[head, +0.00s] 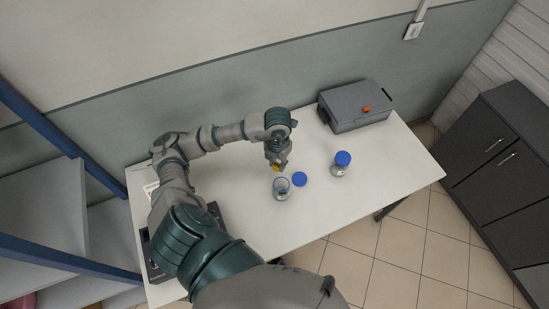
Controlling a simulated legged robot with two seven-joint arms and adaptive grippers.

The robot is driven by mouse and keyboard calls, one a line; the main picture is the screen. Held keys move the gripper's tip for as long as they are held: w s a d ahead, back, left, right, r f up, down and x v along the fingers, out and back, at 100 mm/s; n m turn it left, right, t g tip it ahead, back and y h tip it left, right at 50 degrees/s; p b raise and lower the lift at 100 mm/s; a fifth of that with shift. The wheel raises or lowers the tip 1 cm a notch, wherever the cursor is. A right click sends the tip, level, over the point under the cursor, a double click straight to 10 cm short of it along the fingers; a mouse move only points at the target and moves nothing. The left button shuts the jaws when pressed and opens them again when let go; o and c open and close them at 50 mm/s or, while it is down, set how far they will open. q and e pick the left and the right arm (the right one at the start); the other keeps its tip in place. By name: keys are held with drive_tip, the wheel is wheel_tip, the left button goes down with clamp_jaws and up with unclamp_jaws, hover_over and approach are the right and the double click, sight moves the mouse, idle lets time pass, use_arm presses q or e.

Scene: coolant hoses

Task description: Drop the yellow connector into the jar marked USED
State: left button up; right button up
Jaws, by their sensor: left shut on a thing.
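My left gripper (277,167) is shut on the yellow connector (275,168), of which only a small part shows. It holds the connector above and slightly left of an open glass jar (282,190) on the white table. A blue lid (300,179) lies on the table just right of the open jar. A second glass jar (338,169) with its blue lid on stands further right. Any marking on the jars is too small to read. My right gripper is not in view.
A dark object (152,262) at the table's left is partly hidden by my arm. The table's right side is clear. Dark cabinets (500,160) stand at the far right.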

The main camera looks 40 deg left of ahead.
use_arm(q)
drive_tip(key=shift+s+a+r+n, duration=0.15)
drive_tip(key=shift+s+r+n, duration=0.1)
drive_tip(key=shift+n, duration=0.75)
drive_tip(key=shift+d+f, duration=0.3)
drive_tip(key=f+b, duration=0.1)
drive_tip(key=d+f+b, duration=0.1)
drive_tip(key=f, duration=0.1)
drive_tip(key=shift+b, duration=0.3)
drive_tip(key=shift+a+f, duration=0.1)
drive_tip(key=shift+f, duration=0.35)
drive_tip(key=shift+a+f+b, duration=0.55)
drive_tip(key=shift+f+b, duration=0.05)
drive_tip(key=shift+f, duration=0.1)
drive_tip(key=o, duration=1)
drive_tip(key=shift+d+r, duration=0.1)
drive_tip(key=shift+d, duration=0.3)
drive_tip(key=shift+c, duration=0.2)
drive_tip(key=shift+d, duration=0.1)
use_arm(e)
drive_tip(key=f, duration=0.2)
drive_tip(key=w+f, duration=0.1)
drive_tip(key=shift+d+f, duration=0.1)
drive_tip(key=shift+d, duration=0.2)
